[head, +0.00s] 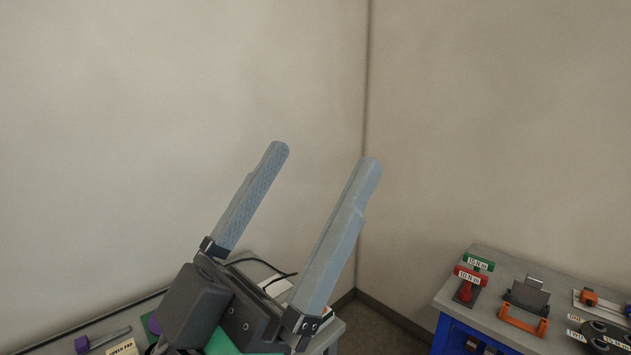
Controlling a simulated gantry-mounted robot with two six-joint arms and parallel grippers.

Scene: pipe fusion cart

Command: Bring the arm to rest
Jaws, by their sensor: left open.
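My left gripper (323,157) fills the lower middle of the head view. Its two long grey-blue fingers point up and slightly right, spread wide apart, with only bare wall between their tips. It is open and holds nothing. The dark gripper body hides part of the table behind it. My right gripper is not in view.
A grey table (90,330) at lower left carries a purple-handled tool (100,341). A blue cart (456,338) at right carries a green 15 N m block (479,262), a red 10 N m block (469,278) and an orange clamp (524,318). The space before the walls is free.

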